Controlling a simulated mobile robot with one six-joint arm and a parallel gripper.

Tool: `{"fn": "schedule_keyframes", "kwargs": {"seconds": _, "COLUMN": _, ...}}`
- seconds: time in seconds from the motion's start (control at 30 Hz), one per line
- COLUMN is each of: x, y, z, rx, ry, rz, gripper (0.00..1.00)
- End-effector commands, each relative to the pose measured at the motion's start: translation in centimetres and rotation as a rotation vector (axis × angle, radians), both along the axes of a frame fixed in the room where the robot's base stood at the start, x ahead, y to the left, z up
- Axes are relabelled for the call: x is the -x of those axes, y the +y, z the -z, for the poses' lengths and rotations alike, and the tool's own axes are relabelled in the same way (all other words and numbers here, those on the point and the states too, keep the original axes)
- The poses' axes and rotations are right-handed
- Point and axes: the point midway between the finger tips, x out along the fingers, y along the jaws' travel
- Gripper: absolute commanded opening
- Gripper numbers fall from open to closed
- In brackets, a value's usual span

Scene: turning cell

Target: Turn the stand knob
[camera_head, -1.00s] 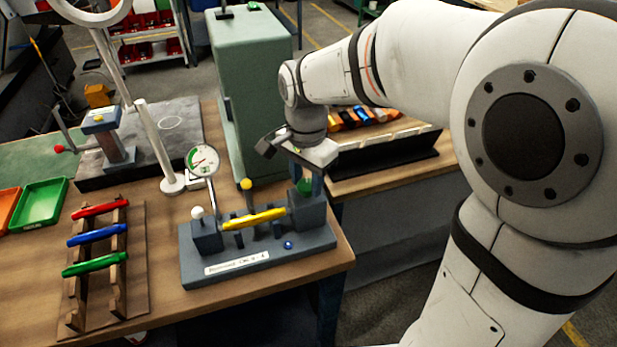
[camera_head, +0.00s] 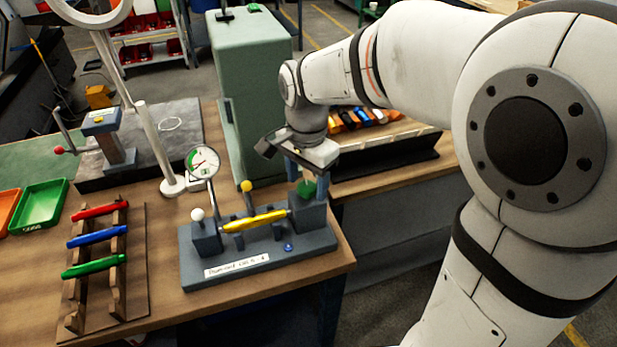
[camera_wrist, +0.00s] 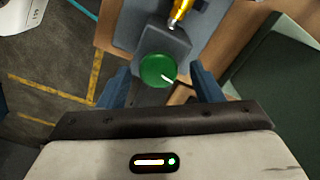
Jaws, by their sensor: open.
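The stand (camera_head: 262,264) is a grey-blue bench fixture near the table's front edge, with a yellow bar (camera_head: 255,221) held between its two end blocks and a dial gauge (camera_head: 202,162) above it. My gripper (camera_wrist: 160,85) is open. In the wrist view its two blue fingers stand on either side of the knob, with gaps; I cannot tell whether they are level with it.
A rack (camera_head: 143,270) with red, blue and green bars stands left of the stand. A tall green cabinet (camera_head: 250,85) rises behind it. A dark tray (camera_head: 385,162) with several coloured parts lies behind my gripper. Open floor is right of the table.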

Motion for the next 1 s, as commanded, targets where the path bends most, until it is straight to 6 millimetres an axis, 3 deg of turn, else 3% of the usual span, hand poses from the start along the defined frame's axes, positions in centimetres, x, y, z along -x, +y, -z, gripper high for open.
{"fn": "schedule_keyframes", "kwargs": {"seconds": 0.3, "x": -0.1, "y": 0.0, "z": -4.9, "rx": -0.002, "ry": -0.006, "rz": 0.000, "gripper": 0.59}}
{"fn": "schedule_keyframes", "kwargs": {"seconds": 0.5, "x": -0.2, "y": 0.0, "z": -7.2, "rx": -0.001, "ry": -0.004, "rz": 0.000, "gripper": 0.59}}
{"fn": "schedule_keyframes", "kwargs": {"seconds": 1.0, "x": -0.1, "y": 0.0, "z": -7.6, "rx": -0.001, "ry": -0.002, "rz": 0.000, "gripper": 0.59}}
